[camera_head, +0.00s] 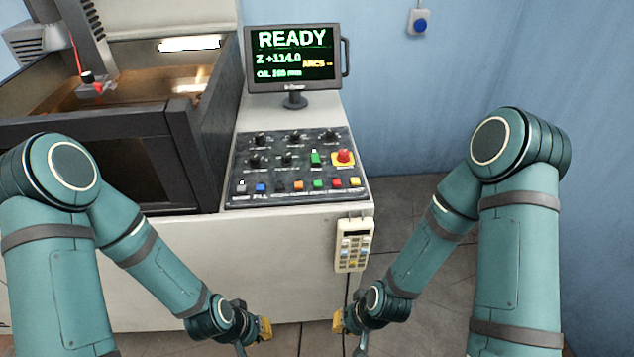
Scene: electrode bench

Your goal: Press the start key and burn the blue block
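The control panel (292,165) lies on the bench top with dark knobs and several coloured keys. A raised green key (316,158) stands left of a red mushroom button (343,156); another green key (319,183) is in the front row. The labels are too small to tell which is the start key. No blue block can be made out; the tank's (130,110) inside is partly hidden by its front wall. My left gripper (263,329) and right gripper (339,321) hang low in front of the bench, away from the keys. Their fingers are too small to read.
A monitor (293,58) behind the panel reads READY and Z +114.0. A machine head (95,88) with a red wire hangs over the tank. A keypad pendant (353,244) hangs on the bench front. The floor right of the bench is clear.

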